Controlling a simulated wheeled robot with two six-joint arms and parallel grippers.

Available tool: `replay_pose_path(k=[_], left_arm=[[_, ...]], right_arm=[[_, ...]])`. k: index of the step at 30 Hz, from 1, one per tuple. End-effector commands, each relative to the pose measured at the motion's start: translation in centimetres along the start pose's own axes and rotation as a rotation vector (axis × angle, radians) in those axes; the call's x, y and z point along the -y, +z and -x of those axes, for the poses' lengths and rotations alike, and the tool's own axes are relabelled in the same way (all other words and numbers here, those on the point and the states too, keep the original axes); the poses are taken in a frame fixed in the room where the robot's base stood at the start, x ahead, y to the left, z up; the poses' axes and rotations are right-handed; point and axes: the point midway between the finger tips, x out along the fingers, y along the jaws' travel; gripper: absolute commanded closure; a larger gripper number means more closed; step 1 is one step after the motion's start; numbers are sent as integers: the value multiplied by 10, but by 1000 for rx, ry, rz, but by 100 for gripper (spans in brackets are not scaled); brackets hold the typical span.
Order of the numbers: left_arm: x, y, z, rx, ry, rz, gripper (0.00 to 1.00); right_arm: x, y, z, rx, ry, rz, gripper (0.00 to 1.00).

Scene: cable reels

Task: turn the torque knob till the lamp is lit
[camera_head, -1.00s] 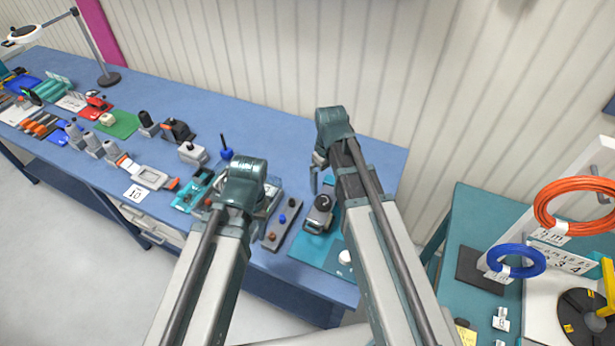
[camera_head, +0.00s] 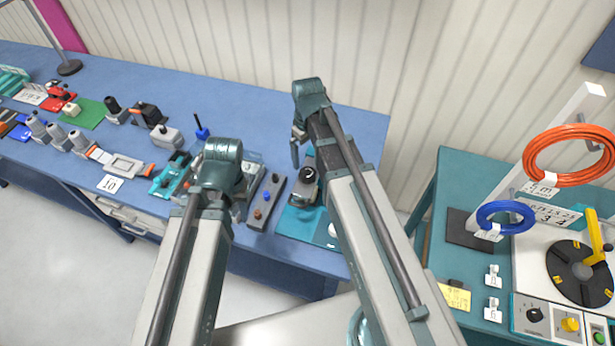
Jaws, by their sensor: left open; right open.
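A grey unit with a black knob (camera_head: 307,174) sits on a teal plate (camera_head: 297,222) near the right end of the blue bench. A small white dome (camera_head: 333,231) on that plate is partly hidden by my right arm; I cannot tell whether it is a lamp. My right gripper (camera_head: 296,152) is above and behind the black knob, open, mostly hidden by its wrist. My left gripper (camera_head: 238,205) is open over the bench left of the knob, its fingers largely hidden. Another black knob (camera_head: 534,314) and a yellow knob (camera_head: 570,324) are on the right-hand machine's front panel. No label reads as torque.
A dark strip with coloured buttons (camera_head: 267,195) lies between my arms. Several tools stand along the blue bench (camera_head: 225,105) to the left.

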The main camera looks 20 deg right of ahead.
Motion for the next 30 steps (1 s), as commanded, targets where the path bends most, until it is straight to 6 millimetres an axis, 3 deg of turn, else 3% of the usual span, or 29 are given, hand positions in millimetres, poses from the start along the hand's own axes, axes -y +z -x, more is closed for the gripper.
replay_pose_path(k=[1,15,21,29,30], left_arm=[[-1,-1,-15,-1,0,1,55],[-7,-5,-78,-2,-2,-5,55],[-8,-6,-88,-2,-2,-9,55],[-8,-6,-87,-2,-2,-9,55],[-8,-6,-87,-2,-2,-9,55]], right_arm=[[0,0,-15,0,0,0,1],[0,0,-78,0,0,0,1],[0,0,-89,0,0,0,1],[0,0,-88,0,0,0,1],[0,0,-88,0,0,0,5]])
